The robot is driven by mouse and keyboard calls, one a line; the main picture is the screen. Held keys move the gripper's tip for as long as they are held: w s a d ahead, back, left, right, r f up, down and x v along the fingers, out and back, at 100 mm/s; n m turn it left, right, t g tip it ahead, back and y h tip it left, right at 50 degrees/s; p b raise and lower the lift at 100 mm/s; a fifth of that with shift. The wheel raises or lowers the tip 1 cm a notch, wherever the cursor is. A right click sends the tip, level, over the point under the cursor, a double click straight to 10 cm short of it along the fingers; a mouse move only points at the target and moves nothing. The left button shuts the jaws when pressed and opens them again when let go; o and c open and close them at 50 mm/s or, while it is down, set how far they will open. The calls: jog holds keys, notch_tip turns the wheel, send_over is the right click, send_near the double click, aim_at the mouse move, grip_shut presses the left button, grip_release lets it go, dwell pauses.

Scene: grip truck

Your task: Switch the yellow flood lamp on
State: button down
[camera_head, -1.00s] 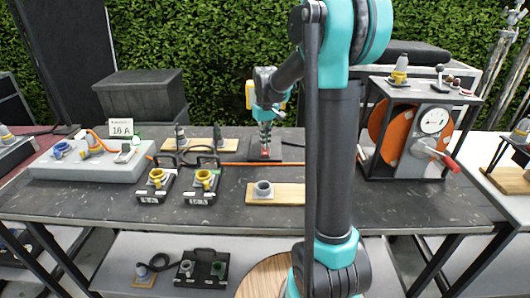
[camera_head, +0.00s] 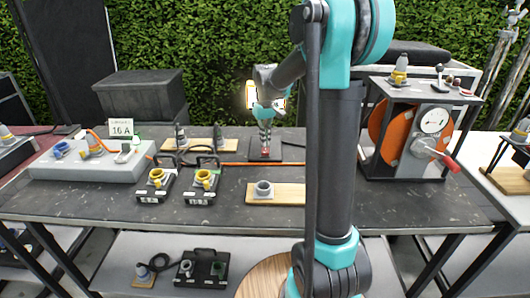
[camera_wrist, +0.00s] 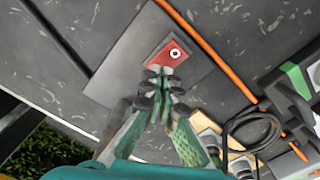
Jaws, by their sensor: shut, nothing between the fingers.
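The yellow flood lamp (camera_head: 251,96) stands at the back of the table, partly hidden behind my wrist in the head view. Its face glows bright, with a pale halo around it. A red switch (camera_wrist: 167,57) with a white ring sits on the lamp's dark base plate (camera_wrist: 120,80); the base also shows in the head view (camera_head: 256,158). My gripper (camera_wrist: 160,73) is shut and empty, pointing down, with its fingertips at the near edge of the red switch. I cannot tell whether they touch it. In the head view my gripper (camera_head: 265,150) is over the base.
An orange cable (camera_wrist: 207,50) runs past the base. Black boxes with yellow sockets (camera_head: 204,180) and a wooden board with a grey socket (camera_head: 290,194) are nearer. A cable reel stand (camera_head: 405,172) is at right.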

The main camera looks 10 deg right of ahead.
aim_at(265, 149)
jog(key=shift+r, duration=2.65)
jog(key=shift+s, duration=0.1)
